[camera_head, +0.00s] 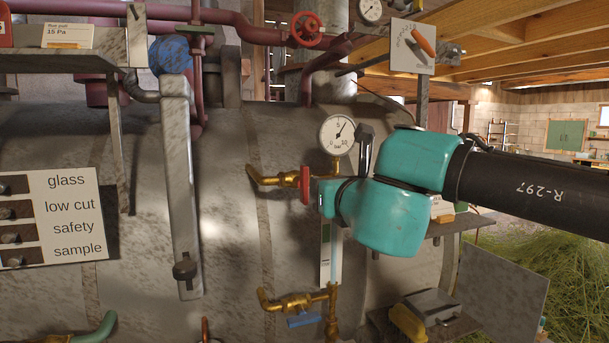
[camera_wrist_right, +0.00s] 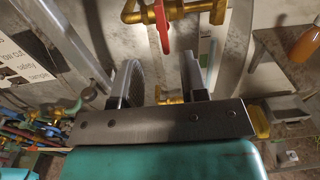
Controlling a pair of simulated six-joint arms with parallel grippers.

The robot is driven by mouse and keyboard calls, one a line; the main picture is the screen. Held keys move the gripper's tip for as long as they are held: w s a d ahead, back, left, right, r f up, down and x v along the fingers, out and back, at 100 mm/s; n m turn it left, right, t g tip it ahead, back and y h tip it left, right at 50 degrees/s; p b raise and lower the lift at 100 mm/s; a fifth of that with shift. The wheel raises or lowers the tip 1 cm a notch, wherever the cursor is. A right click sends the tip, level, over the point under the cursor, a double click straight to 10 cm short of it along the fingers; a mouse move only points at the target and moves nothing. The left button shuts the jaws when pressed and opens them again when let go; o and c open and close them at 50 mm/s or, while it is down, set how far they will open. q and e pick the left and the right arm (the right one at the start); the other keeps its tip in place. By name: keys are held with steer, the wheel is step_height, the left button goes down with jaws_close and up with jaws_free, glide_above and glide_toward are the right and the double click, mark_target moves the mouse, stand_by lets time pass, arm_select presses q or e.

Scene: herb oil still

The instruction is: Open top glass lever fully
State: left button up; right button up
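The top glass lever (camera_head: 304,185) is a red handle, seen nearly edge-on and upright, on the upper brass valve (camera_head: 272,178) below the pressure gauge. In the right wrist view the red lever (camera_wrist_right: 162,26) lies ahead, beyond the fingertips. My right gripper (camera_wrist_right: 160,68) is open and empty, its two grey fingers apart. In the head view only a grey finger of the right gripper (camera_head: 366,135) shows clearly, right of the lever. No contact with the lever is visible. The teal wrist hides part of the sight glass (camera_head: 330,258). My left gripper is not in view.
The pressure gauge (camera_head: 337,134) stands just above the lever. A lower brass valve has a blue lever (camera_head: 303,320). A vertical grey bar (camera_head: 181,190) and a label board (camera_head: 60,215) are to the left. A grey box (camera_head: 435,305) sits lower right.

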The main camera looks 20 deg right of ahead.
mark_target(306, 174)
steer(key=w, duration=0.4)
steer(key=w+d, duration=0.1)
steer(key=w, duration=0.8)
steer(key=shift+w+d, duration=0.15)
steer(key=shift+w, duration=0.05)
jaws_close()
